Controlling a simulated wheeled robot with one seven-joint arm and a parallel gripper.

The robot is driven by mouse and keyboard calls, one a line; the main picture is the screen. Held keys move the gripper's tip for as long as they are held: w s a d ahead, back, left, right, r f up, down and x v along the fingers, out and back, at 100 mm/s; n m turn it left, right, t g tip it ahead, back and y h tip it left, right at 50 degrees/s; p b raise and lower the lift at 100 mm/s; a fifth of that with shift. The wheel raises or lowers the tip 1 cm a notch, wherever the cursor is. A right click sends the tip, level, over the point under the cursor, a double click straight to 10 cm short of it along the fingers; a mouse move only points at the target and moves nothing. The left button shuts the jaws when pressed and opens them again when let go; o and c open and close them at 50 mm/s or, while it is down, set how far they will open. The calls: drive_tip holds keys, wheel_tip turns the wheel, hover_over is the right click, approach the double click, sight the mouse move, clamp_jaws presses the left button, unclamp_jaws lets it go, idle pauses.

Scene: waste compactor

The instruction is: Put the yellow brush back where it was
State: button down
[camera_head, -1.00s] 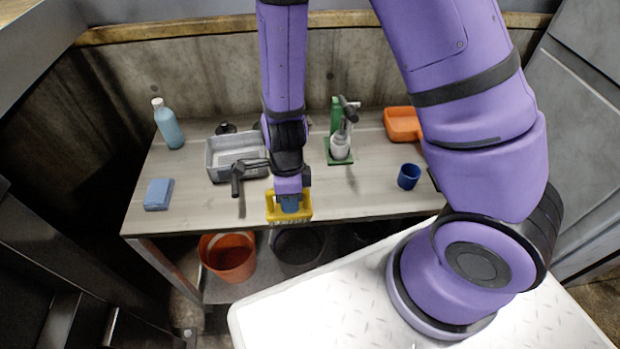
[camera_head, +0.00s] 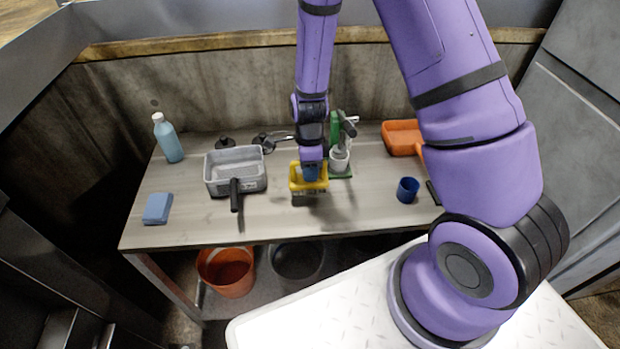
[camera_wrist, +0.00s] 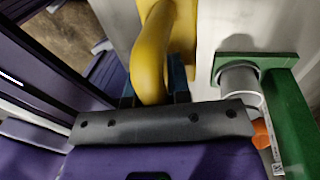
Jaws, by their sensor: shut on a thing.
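The yellow brush (camera_head: 296,177) is held in my gripper (camera_head: 311,170), in front of the green stand and over the middle of the table. In the wrist view the yellow brush (camera_wrist: 150,55) shows as a curved handle with a wider yellow body behind it. My gripper (camera_wrist: 158,92) is shut on it; the fingers are mostly hidden behind a dark plate. The brush's underside points down in the head view. I cannot tell whether it touches the table.
A green stand (camera_head: 335,127) with a grey-white cup (camera_head: 340,160) is close behind and right of the brush. The table's front middle is clear.

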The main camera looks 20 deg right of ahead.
drive_tip(key=shift+f, duration=1.55)
drive_tip(key=c, duration=1.1)
unclamp_jaws()
drive_tip(key=shift+f, duration=0.1)
drive_tip(key=shift+o, duration=0.2)
